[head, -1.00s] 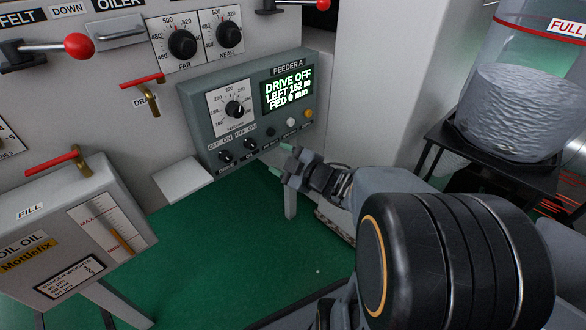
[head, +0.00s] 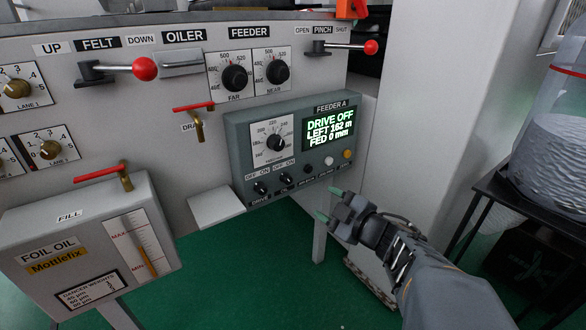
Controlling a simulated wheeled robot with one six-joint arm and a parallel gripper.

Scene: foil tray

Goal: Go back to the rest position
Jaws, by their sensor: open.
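My gripper (head: 328,204) is in the head view, right of centre, with its two green-tipped fingers apart and nothing between them. It is in front of and just below the lower edge of the Feeder A panel (head: 238,135). I cannot tell whether it touches the panel. The panel's screen (head: 330,130) reads "DRIVE OFF, LEFT 162 m, FED 0 mm". The two OFF/ON knobs (head: 270,185) sit at the panel's lower left. My arm reaches in from the lower right.
A foil oil box (head: 30,225) with a red-handled valve (head: 100,173) stands at the left. Red-knobbed felt (head: 144,69) and pinch (head: 371,47) levers stick out above. A small grey shelf (head: 216,206) juts out below the panel. A black stand (head: 510,200) is at the right.

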